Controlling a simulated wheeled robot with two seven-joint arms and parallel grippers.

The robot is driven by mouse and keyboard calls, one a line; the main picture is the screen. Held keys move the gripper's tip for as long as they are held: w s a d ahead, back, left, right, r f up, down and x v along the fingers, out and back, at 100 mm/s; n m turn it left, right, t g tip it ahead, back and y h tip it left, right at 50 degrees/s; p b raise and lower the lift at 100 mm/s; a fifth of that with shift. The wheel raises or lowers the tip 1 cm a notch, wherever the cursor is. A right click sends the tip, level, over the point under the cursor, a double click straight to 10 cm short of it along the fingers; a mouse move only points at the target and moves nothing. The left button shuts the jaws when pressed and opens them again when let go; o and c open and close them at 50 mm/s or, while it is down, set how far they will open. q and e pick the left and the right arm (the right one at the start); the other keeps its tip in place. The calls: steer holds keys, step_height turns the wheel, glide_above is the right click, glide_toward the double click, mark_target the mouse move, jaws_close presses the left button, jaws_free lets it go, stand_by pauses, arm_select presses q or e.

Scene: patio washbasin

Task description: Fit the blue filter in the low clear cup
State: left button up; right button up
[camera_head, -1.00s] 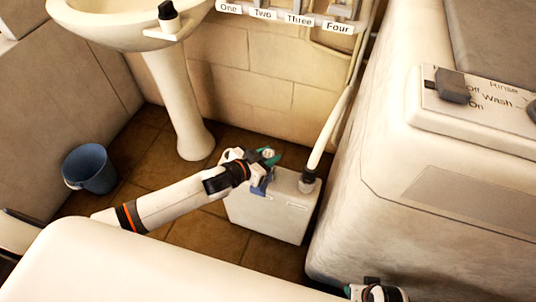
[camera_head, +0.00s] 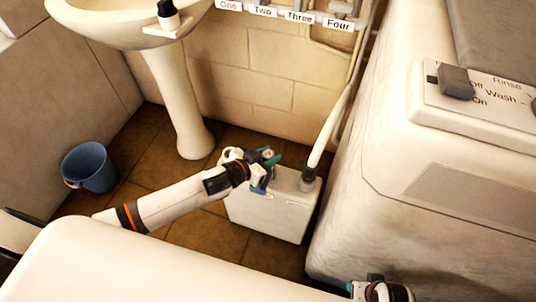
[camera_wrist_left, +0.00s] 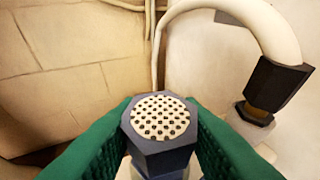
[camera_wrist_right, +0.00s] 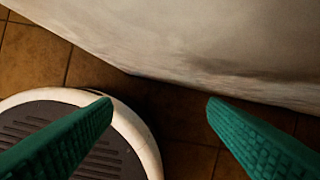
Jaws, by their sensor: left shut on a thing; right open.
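My left gripper (camera_head: 268,155) is above the top of a white box near the floor. It is shut on the blue filter (camera_wrist_left: 160,143), a dark blue hexagonal piece with a white perforated round top, held between the green fingers in the left wrist view. A pale, partly hidden part shows just below the filter; I cannot tell whether it is the clear cup or whether the filter touches it. A small blue piece (camera_head: 262,183) shows under the gripper at the box edge. My right gripper (camera_wrist_right: 160,108) is open and empty.
The white box (camera_head: 270,215) stands on the tiled floor. A pale hose (camera_head: 328,130) with a dark collar (camera_wrist_left: 275,83) joins its right end. A large pale cabinet (camera_head: 400,200) stands close on the right. A blue bucket (camera_head: 90,168) and the basin pedestal (camera_head: 178,100) are left.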

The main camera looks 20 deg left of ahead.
arm_select(q)
steer(key=shift+f, duration=0.25)
arm_select(e)
steer(key=shift+w+r, duration=0.15)
steer(key=shift+r, duration=0.25)
arm_select(q)
steer(key=shift+f, duration=0.1)
arm_select(e)
steer(key=shift+r, duration=0.3)
arm_select(q)
steer(key=o, duration=0.8)
steer(key=shift+c, duration=0.2)
arm_select(e)
steer(key=shift+d, duration=0.1)
arm_select(q)
steer(key=shift+s, duration=0.1)
